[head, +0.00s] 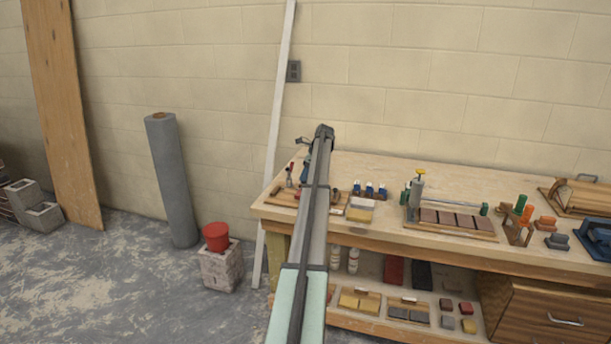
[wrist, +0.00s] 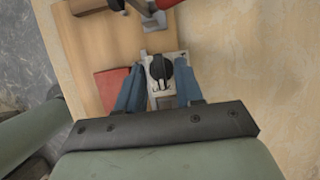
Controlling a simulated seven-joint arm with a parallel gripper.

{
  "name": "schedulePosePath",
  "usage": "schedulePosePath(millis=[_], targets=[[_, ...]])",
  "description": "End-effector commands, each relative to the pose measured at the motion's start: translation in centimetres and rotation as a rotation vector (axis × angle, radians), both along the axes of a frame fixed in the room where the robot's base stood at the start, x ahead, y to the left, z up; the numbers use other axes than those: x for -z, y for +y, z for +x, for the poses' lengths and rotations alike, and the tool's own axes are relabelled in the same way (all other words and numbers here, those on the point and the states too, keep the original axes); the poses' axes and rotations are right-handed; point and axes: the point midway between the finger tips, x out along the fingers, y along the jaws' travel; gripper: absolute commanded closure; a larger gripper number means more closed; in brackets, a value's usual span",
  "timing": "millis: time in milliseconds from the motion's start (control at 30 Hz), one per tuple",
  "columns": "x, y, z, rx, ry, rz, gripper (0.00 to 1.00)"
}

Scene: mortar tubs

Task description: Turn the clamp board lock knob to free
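The clamp board (wrist: 88,58) is a wooden board on the bench, seen in the wrist view and partly behind my arm in the head view (head: 282,196). Its lock knob (wrist: 160,73) is black and sits on a pale metal plate with small dark marks. I cannot tell which setting it points to. My gripper (wrist: 161,66) has its blue fingers apart, one on each side of the knob and plate, with a gap showing. It is small in the head view (head: 304,160), at the bench's left end. The knob is not discernible there.
A red clamp part (wrist: 148,8) and a metal bracket stand just beyond the knob. A red pad (wrist: 112,88) lies left of it. Bare bench top (wrist: 250,60) is to the right. Small blue-capped bottles (head: 370,191) and a tray (head: 450,231) stand further right.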

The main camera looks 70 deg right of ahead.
Motion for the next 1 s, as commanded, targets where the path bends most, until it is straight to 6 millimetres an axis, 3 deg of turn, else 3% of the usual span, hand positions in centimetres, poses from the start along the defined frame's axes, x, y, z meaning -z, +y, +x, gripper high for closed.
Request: schedulePosePath(millis=[367, 733, 1000], targets=[[0.37, 0.00, 0.16, 0.000, 0.000, -0.001, 0.64], [0.34, 0.00, 0.14, 0.000, 0.000, 0.000, 0.99], [0.34, 0.00, 0.14, 0.000, 0.000, 0.000, 1.00]])
